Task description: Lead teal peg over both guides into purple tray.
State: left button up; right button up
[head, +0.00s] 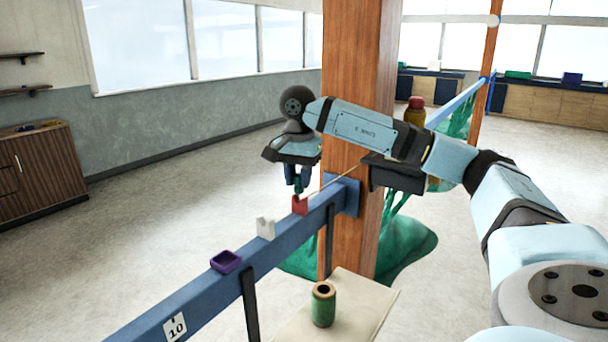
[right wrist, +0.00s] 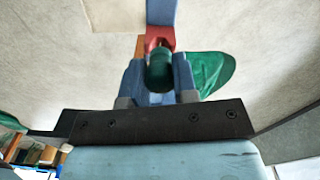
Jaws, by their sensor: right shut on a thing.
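My right gripper (head: 297,181) points down over the blue beam and is shut on the teal peg. In the right wrist view the peg (right wrist: 159,72) sits between the two blue fingers, close to the red guide (right wrist: 158,38). In the head view the red guide (head: 299,205) stands on the beam just below the fingertips; I cannot tell whether peg and guide touch. The white guide (head: 265,229) stands nearer along the beam, and the purple tray (head: 225,262) is nearer still and looks empty. A thin tan cord (head: 345,175) runs near the gripper towards the post. My left gripper is out of view.
The blue beam (head: 180,302) carries a "10" label and meets a wooden post (head: 350,100). A green spool (head: 323,304) stands on a pale board (head: 360,302) right of the beam. Green netting (head: 405,245) lies behind the post. Floor left of the beam is clear.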

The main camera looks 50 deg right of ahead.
jog(key=shift+s+a, duration=0.2)
jog(key=shift+a, duration=2.55)
jog(key=shift+s+a+p, duration=0.15)
jog(key=shift+a+p, duration=0.3)
jog(key=shift+a, duration=1.2)
jog(key=shift+s+a+r+p, duration=0.15)
jog(key=shift+a+p, duration=0.55)
jog(key=shift+a, duration=1.65)
jog(key=shift+s+a+f+p, duration=0.15)
jog(key=shift+a+p, duration=0.55)
jog(key=shift+a, duration=1.6)
jog(key=shift+s+a+r+p, duration=0.2)
jog(key=shift+a+p, duration=0.5)
jog(key=shift+a, duration=1.65)
notch_tip(320, 180, down, 5)
jog(key=b, duration=0.5)
jog(key=shift+d, duration=0.1)
jog(key=shift+f, duration=0.1)
jog(key=shift+s+b, duration=0.1)
jog(key=shift+b, duration=0.4)
jog(key=shift+f, duration=0.15)
